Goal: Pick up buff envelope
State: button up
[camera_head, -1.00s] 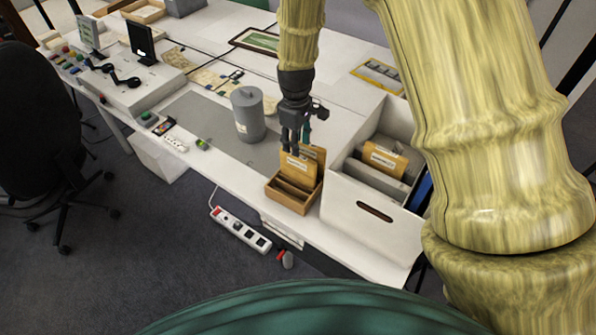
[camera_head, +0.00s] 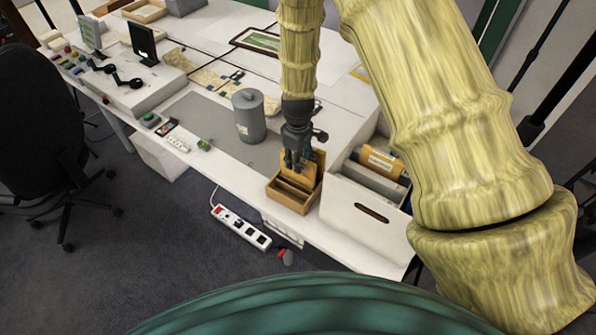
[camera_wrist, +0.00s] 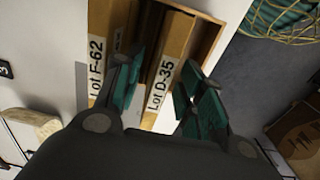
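Two buff envelopes with white labels stand in a small wooden box (camera_head: 291,201) at the table's front edge. In the wrist view one reads "Lot F-62" (camera_wrist: 101,30) and the other "Lot D-35" (camera_wrist: 178,45). My gripper (camera_head: 293,164) is down at the box, in front of buff envelope surface. In the wrist view my gripper (camera_wrist: 160,98) is open, with its teal-padded fingers apart on either side of the Lot D-35 envelope. The Lot F-62 envelope lies to the left, partly behind the left finger. I cannot tell whether either finger touches an envelope.
A white bin (camera_head: 345,217) with folders and a labelled buff packet (camera_head: 380,162) stands right beside the wooden box. A grey lidded canister (camera_head: 249,115) stands behind and left. A power strip (camera_head: 240,228) lies below the table's front edge.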

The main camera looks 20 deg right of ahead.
jog(key=shift+f, duration=0.2)
jog(key=shift+c, duration=0.3)
grip_shut()
jog(key=shift+r, duration=0.1)
